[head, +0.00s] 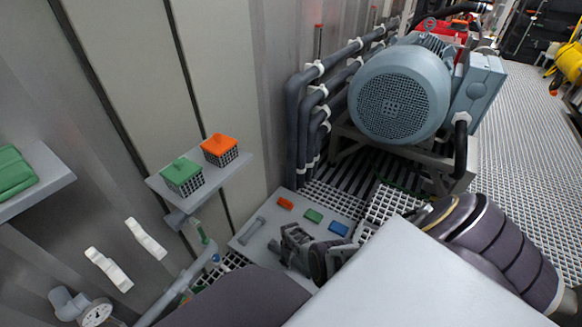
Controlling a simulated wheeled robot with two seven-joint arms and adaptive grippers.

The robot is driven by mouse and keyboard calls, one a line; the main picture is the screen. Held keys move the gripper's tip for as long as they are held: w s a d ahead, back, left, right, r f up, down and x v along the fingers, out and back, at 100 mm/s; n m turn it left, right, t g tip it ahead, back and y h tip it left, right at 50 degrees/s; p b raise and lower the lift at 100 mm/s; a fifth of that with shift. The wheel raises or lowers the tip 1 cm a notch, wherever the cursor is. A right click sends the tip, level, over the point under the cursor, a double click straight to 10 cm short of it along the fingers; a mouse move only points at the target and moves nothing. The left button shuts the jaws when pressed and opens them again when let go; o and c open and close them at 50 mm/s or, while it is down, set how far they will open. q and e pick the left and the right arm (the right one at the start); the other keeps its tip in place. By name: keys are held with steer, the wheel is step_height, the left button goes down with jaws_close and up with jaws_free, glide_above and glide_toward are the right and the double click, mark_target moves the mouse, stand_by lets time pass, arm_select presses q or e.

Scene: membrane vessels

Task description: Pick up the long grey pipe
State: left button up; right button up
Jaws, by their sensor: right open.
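A grey pipe-like bar with thicker ends (251,231) lies on a low light-grey plate (262,243) near the wall. A longer light-grey pipe (178,289) runs diagonally at the lower left; I cannot tell which of the two is the task's pipe. My right gripper (283,246) is over the plate, to the right of the bar and apart from it. Its jaws are open and appear empty; my own arm partly hides the plate's right side. My left gripper is not in view.
A wall shelf (211,189) holds a green (183,177) and an orange basket (220,150). A large motor (401,95) and dark pipes (291,120) stand behind. Grating floor is clear at right.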

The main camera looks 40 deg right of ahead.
steer(key=c, duration=1.2)
steer(key=shift+c, duration=0.2)
steer(key=shift+r, duration=0.15)
